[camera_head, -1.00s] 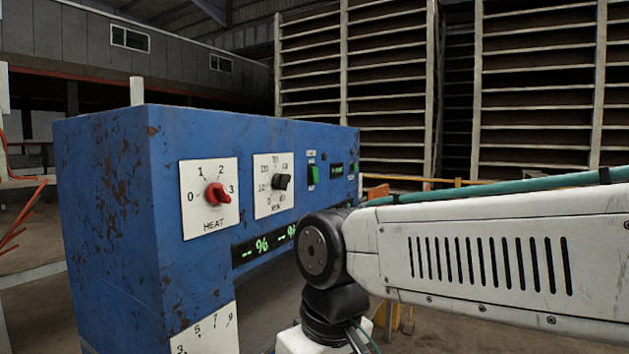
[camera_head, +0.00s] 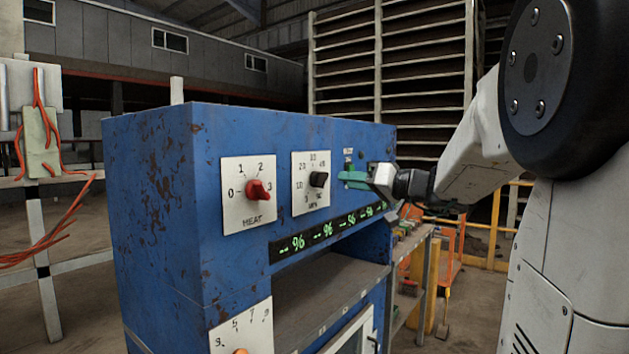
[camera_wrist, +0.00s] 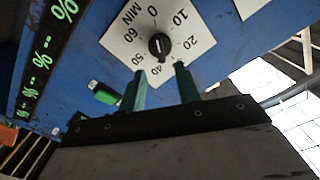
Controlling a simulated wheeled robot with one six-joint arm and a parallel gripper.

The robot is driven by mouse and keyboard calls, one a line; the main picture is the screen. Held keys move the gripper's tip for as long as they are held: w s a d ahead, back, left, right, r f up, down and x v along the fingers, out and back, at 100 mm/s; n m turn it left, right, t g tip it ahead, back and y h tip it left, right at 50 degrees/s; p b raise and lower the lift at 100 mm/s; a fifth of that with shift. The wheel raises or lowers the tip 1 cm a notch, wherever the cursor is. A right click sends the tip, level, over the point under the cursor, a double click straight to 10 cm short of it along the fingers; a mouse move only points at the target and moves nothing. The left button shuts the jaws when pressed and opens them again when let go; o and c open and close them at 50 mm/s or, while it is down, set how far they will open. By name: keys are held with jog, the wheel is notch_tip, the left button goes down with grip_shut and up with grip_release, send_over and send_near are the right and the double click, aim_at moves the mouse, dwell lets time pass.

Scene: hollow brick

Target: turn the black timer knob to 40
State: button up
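The black timer knob (camera_head: 319,180) sits on a white square dial plate (camera_head: 299,203) on the blue cabinet's front. The knob also shows in the wrist view (camera_wrist: 160,47), with 0, 10, 20, 50 and 60 readable around it; the lower part of the scale is partly hidden by my fingers. I cannot tell surely which number it points to. My gripper (camera_head: 345,180) is just right of the knob in the head view. In the wrist view my gripper (camera_wrist: 161,70) has its two green fingers apart, tips just short of the knob, with nothing between them.
A red HEAT knob (camera_head: 258,190) on its own plate is to the left. A green percent display (camera_head: 322,232) runs below the dials. A green switch (camera_wrist: 106,94) lies beside my fingers. A shelf (camera_head: 407,250) and orange frame stand to the right.

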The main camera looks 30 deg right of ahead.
aim_at(327, 179)
jog(key=x, duration=0.6)
jog(key=shift+a, duration=0.1)
grip_shut()
